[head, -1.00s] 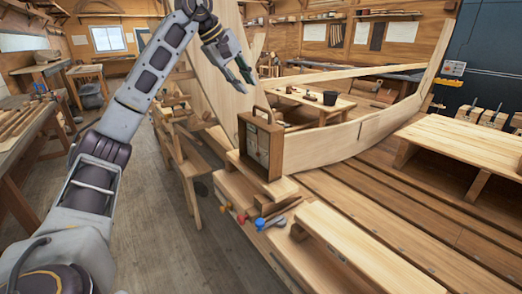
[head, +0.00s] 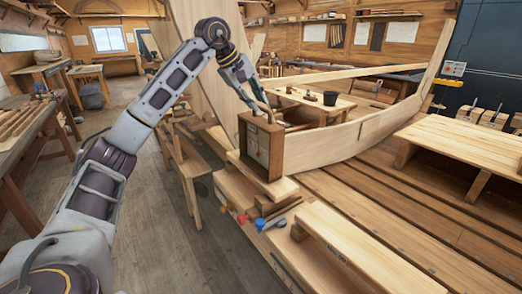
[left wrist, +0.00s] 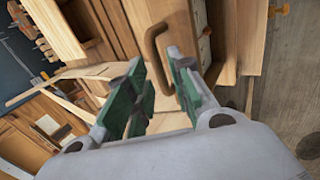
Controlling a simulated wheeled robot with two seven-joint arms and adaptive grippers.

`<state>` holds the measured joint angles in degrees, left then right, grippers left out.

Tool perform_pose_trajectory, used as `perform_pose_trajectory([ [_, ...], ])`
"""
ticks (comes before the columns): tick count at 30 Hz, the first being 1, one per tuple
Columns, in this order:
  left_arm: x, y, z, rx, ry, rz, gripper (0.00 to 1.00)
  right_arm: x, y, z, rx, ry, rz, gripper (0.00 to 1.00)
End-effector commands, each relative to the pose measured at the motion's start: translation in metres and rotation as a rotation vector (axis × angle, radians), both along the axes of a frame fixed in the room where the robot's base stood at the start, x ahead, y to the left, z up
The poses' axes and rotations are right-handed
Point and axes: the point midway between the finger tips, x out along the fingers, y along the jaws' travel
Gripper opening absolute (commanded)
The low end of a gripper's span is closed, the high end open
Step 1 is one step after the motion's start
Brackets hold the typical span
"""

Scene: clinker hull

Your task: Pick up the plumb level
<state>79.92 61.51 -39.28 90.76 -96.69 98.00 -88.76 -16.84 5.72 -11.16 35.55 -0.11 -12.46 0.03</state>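The plumb level (head: 262,146) appears to be the upright wooden box with a framed pale face and a handle on top. It stands on a wooden ledge beside the hull planking. My left gripper (head: 259,96) is just above its top, at the handle. In the left wrist view the brown bent handle (left wrist: 151,45) shows just beyond and between the fingertips of the open left gripper (left wrist: 157,66). I cannot tell whether a finger touches it. The handle is partly hidden by the gripper in the head view. My right gripper is not in view.
Small tools with red and blue ends (head: 262,223) lie on the ledge in front of the box. The curved hull plank (head: 345,140) runs close behind it to the right. A small table with a dark pot (head: 330,98) stands farther back. Floor is open at left.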

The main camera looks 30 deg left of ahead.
Motion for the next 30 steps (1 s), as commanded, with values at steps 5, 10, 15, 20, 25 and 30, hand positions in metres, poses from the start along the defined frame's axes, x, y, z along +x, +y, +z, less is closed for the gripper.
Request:
perform_pose_trajectory([
  [5,0.005,-0.001,-0.006,-0.001,0.001,0.0,0.23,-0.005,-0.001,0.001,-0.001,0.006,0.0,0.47],
  [10,0.016,-0.004,-0.019,-0.001,0.003,0.0,0.23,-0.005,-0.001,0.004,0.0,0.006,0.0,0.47],
  [15,0.026,-0.007,-0.034,0.0,0.002,-0.001,0.23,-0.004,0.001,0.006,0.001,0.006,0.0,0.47],
  [20,0.03,-0.009,-0.041,0.0,0.0,0.0,0.23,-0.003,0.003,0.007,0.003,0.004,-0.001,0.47],
  [25,0.03,-0.009,-0.041,0.0,0.0,0.0,0.23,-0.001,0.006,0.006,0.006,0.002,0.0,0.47],
  [30,0.03,-0.009,-0.041,0.0,0.0,0.0,0.23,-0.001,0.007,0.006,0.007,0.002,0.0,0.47],
])
